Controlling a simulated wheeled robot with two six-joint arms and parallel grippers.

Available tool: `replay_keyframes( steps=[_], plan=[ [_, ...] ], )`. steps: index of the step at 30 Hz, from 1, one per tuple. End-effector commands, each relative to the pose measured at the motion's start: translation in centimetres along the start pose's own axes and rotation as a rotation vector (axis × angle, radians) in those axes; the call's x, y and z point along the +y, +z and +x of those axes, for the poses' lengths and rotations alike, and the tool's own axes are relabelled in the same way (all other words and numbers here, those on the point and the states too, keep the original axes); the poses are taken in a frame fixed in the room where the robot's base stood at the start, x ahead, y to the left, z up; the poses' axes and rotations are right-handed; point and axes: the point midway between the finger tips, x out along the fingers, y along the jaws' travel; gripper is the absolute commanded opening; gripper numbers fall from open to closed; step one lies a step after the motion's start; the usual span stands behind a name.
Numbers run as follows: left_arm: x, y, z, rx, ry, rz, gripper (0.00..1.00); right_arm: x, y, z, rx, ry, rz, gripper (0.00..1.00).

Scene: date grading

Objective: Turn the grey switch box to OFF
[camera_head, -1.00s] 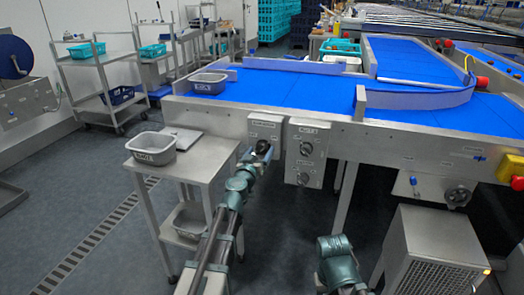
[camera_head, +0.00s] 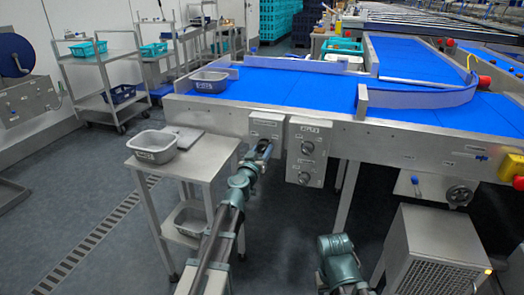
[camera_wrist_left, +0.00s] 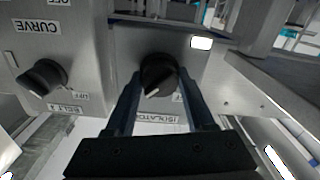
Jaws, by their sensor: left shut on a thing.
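The grey switch box (camera_head: 266,124) is fixed to the front of the conveyor frame, left of a second grey box (camera_head: 316,133) with two dark knobs. In the left wrist view, which shows the panel upside down, the black rotary knob (camera_wrist_left: 158,70) sits above a partly hidden ISOLATOR label (camera_wrist_left: 160,119). A pale pointer mark on the knob points down and left in that picture. My left gripper (camera_head: 264,148) is at the box, and its fingers (camera_wrist_left: 157,88) are shut on the knob from both sides. My right gripper is out of view.
In the left wrist view, the neighbouring knob (camera_wrist_left: 42,78) lies close on the left, with CURVE and BELT 1 labels. A steel side table (camera_head: 207,158) with a grey tub (camera_head: 151,147) stands left of my left arm. The blue belt (camera_head: 290,85) runs behind the boxes.

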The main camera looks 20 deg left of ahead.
Motion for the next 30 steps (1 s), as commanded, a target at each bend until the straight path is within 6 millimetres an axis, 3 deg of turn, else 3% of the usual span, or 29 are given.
replay_keyframes(
  steps=[8,30],
  plan=[
    [0.01,0.01,-0.02,-0.001,0.000,-0.133,0.00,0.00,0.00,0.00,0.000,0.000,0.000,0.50],
    [0.02,0.02,-0.06,-0.001,0.000,-0.825,0.00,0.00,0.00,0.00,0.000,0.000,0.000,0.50]
  ],
)
